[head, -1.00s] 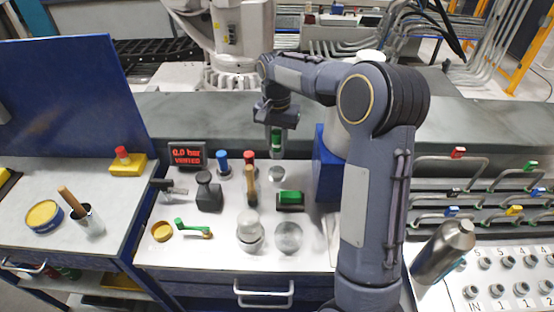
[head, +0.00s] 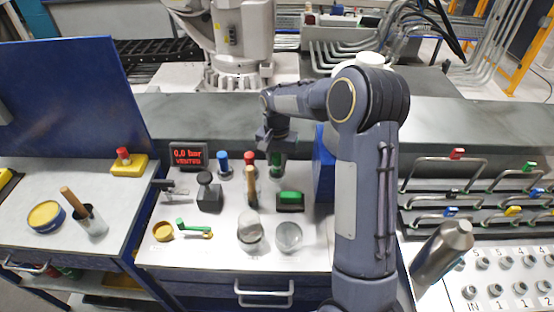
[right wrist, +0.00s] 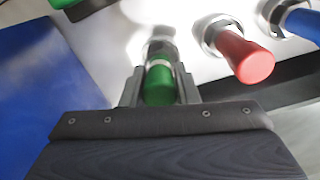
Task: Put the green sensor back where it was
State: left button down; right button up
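The green sensor (head: 276,158) is upright in my right gripper (head: 276,145), at the back of the workbench, right of the red sensor (head: 250,159) and the blue sensor (head: 222,160). In the right wrist view my fingers (right wrist: 160,90) stand on both sides of the green sensor (right wrist: 160,84). Its lower metal end is at a round socket (right wrist: 159,47); I cannot tell whether it is fully seated. The red sensor (right wrist: 245,55) and blue sensor (right wrist: 303,24) stand in neighbouring sockets. My left gripper is not in view.
A display (head: 188,155) reads 0.0 bar, VENTED.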

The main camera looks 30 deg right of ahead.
jog(key=o, duration=0.4)
notch_tip(320, 180, up, 11)
jog(key=shift+r, duration=0.1)
jog(key=s+a+r+n+t+y, duration=0.1)
jog(key=s+a+r+n+t, duration=0.15)
jog(key=s, duration=0.55)
jog(key=s+a+r+n+t+y, duration=0.1)
jog(key=s+a+r+n+y, duration=0.15)
jog(key=s, duration=0.65)
jog(key=s+a+f+n, duration=0.1)
jog(key=s+a, duration=0.1)
jog(key=s, duration=0.2)
jog(key=s+a+f+n+t, duration=0.1)
jog(key=s+a+f, duration=0.1)
jog(key=s, duration=0.2)
jog(key=s+a+f+t, duration=0.1)
jog(key=s+a+f, duration=0.1)
jog(key=s, duration=0.2)
jog(key=shift+a+f+n, duration=0.1)
jog(key=shift+a+n, duration=0.2)
jog(key=shift+n, duration=0.1)
